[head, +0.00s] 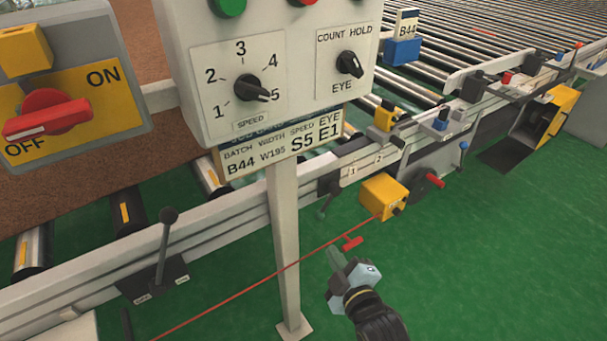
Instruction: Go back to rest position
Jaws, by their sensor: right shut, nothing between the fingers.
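My right gripper (340,258) is low in the middle, above the green floor, shut and empty. Its fingertips are close to the red pull cord (270,277) and its red tag (352,243) in the picture; I cannot tell whether they touch. My left gripper is out of view. The grey control panel (210,120) stands on a post, clear of the gripper. Its black speed knob (247,88) has its pointer toward 5. The count/hold/eye knob (350,65) is turned with its end toward the lower right.
A red rotary switch (45,113) on a yellow plate is at the left. A card below the panel reads S5 E1. A roller conveyor (480,40) runs behind, with a rail, a black lever (165,235) and a yellow box (383,196). Green floor (500,270) is free at the right.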

